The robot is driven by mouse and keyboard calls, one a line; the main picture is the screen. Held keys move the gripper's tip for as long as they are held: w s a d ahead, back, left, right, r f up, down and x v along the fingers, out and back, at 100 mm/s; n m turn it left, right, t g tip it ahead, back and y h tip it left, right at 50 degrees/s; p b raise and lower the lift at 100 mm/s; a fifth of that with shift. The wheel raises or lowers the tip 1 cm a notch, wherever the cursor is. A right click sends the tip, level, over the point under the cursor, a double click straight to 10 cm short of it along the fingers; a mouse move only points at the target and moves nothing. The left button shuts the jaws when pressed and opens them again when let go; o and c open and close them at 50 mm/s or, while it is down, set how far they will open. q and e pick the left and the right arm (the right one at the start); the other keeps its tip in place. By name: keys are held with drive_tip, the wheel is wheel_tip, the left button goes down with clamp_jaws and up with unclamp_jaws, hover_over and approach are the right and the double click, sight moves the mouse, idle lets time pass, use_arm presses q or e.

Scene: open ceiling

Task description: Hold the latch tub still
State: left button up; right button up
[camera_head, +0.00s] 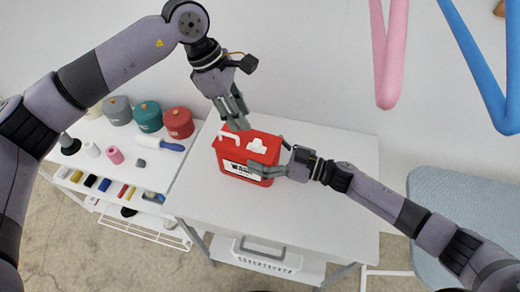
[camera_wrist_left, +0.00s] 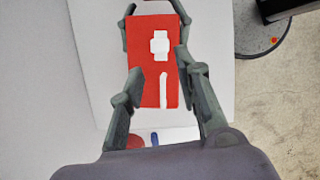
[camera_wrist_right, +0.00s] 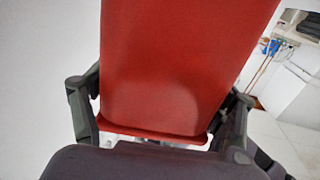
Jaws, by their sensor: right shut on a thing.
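The latch tub (camera_head: 243,168) is a red box with a white label and white fittings on its lid; it stands on the white table. My right gripper (camera_head: 268,155) is shut on its right end, one finger on each side. The right wrist view shows the red tub wall (camera_wrist_right: 175,70) between the fingers. My left gripper (camera_head: 238,118) hangs just above the back left of the lid with its fingers apart. In the left wrist view, the red lid (camera_wrist_left: 145,75) lies between and beyond those fingers; contact cannot be told.
The white table (camera_head: 310,215) is clear right of and in front of the tub. A lower unit at left holds several canisters, including a red one (camera_head: 179,122) and a teal one (camera_head: 148,116). A white basket (camera_head: 265,260) sits below the table. A grey-blue padded surface (camera_head: 440,195) is at right.

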use_arm(q)
drive_tip(key=shift+w+a+f+n, duration=0.1)
drive_tip(key=shift+a+n, duration=0.1)
drive_tip(key=shift+n, duration=0.2)
drive_tip(key=shift+c, duration=0.6)
drive_tip(key=a+n+g+h, duration=0.1)
drive_tip(key=a+n, duration=0.1)
drive_tip(key=n, duration=0.2)
drive_tip(key=w+a+f+n+g+h, duration=0.1)
drive_tip(key=a+n, duration=0.1)
drive_tip(key=n, duration=0.2)
drive_tip(key=w+a+f+n+g+h, duration=0.1)
drive_tip(key=a+n+h, duration=0.1)
drive_tip(key=n, duration=0.3)
drive_tip(key=shift+a+f, duration=0.1)
drive_tip(key=shift+a, duration=0.15)
clamp_jaws()
drive_tip(key=shift+w+a+f+n+h, duration=0.1)
drive_tip(key=shift+a+n+h, duration=0.3)
drive_tip(key=shift+n, duration=0.6)
